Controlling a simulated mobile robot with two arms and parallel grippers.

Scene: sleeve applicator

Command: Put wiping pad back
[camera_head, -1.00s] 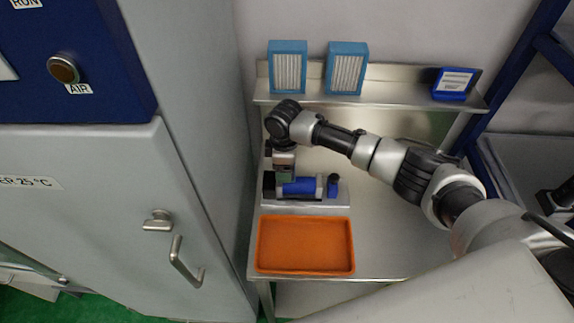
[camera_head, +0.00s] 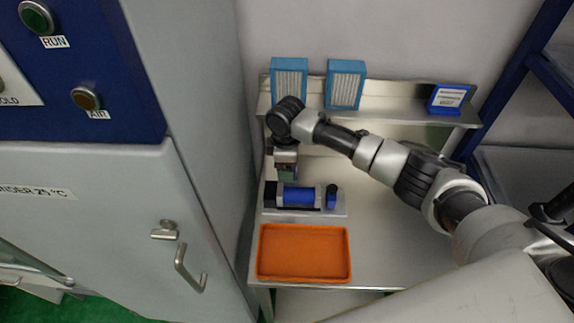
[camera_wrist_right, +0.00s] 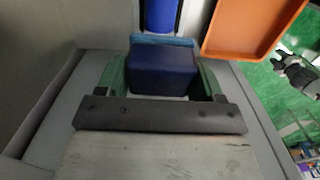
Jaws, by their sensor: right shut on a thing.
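A dark blue block with a lighter blue edge, which looks like the wiping pad (camera_wrist_right: 163,72), sits between the green fingers of my right gripper (camera_wrist_right: 163,80) in the right wrist view. The gripper is shut on it. In the head view my right gripper (camera_head: 287,172) points down at the left of the steel table, just behind the roller holder. The pad is mostly hidden there, and I cannot tell whether it touches the table. My left gripper is not recognisable in either view.
A blue roller (camera_head: 299,196) lies on a small grey holder, beside a small blue piece (camera_head: 331,195). An empty orange tray (camera_head: 303,253) is in front. Blue-framed filters (camera_head: 345,84) and a blue box (camera_head: 449,99) stand on the back shelf. A grey cabinet (camera_head: 110,220) closes off the left.

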